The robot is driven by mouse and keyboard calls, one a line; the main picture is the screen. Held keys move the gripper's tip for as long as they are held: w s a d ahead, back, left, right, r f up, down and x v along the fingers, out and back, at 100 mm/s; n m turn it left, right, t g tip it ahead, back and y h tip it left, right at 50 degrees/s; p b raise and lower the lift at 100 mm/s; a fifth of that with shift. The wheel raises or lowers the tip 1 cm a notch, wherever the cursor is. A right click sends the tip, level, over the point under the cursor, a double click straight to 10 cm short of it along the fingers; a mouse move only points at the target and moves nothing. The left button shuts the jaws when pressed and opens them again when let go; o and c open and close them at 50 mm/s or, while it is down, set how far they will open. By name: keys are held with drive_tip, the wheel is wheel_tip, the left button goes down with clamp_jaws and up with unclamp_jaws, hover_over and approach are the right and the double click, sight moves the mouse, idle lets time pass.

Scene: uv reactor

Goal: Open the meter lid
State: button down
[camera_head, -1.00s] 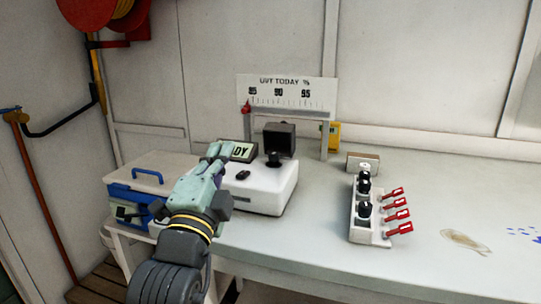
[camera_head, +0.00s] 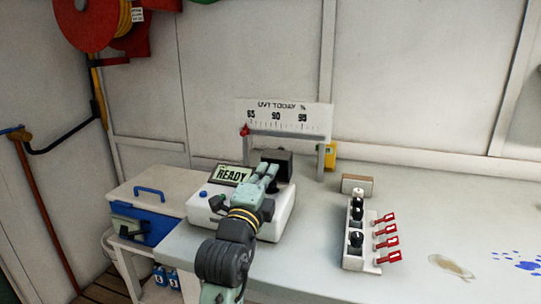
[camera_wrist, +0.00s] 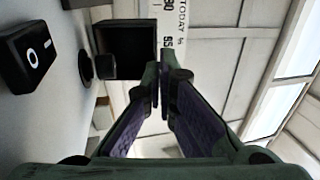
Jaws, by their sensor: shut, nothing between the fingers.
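The meter (camera_head: 279,224) is a white box on the bench with a lit screen (camera_head: 232,176) reading READY. A black box-shaped part (camera_head: 284,157), which may be the lid, stands at its back right, partly behind my gripper. It also shows in the wrist view (camera_wrist: 125,45), with a round black knob-like part (camera_wrist: 84,68) beside it. I cannot tell whether the lid is open. My gripper (camera_head: 268,168) is over the meter's top, in front of the black part. In the wrist view the fingertips (camera_wrist: 160,88) meet with nothing between them, seemingly beside the black part; contact is unclear.
A UVT TODAY scale (camera_head: 284,117) stands behind. A blue-and-white cooler (camera_head: 148,208) is at left. Bench between is clear.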

sight(276, 156)
drive_tip(key=shift+p+x, duration=0.5)
drive_tip(key=shift+x, duration=1.15)
drive_tip(key=shift+w+d+r+b, duration=0.15)
drive_tip(key=shift+w+r+b, duration=0.1)
drive_tip(key=shift+w+b, duration=0.4)
drive_tip(key=shift+r, duration=0.1)
drive_tip(key=shift+w+d+r, duration=0.15)
drive_tip(key=shift+w+r, duration=0.25)
drive_tip(key=shift+w+d+r+g+y, duration=0.15)
drive_tip(key=shift+w+g+y, duration=0.25)
drive_tip(key=shift+g, duration=0.3)
drive_tip(key=shift+w, duration=0.2)
drive_tip(key=shift+w+d, duration=0.15)
drive_tip(key=shift+w, duration=0.2)
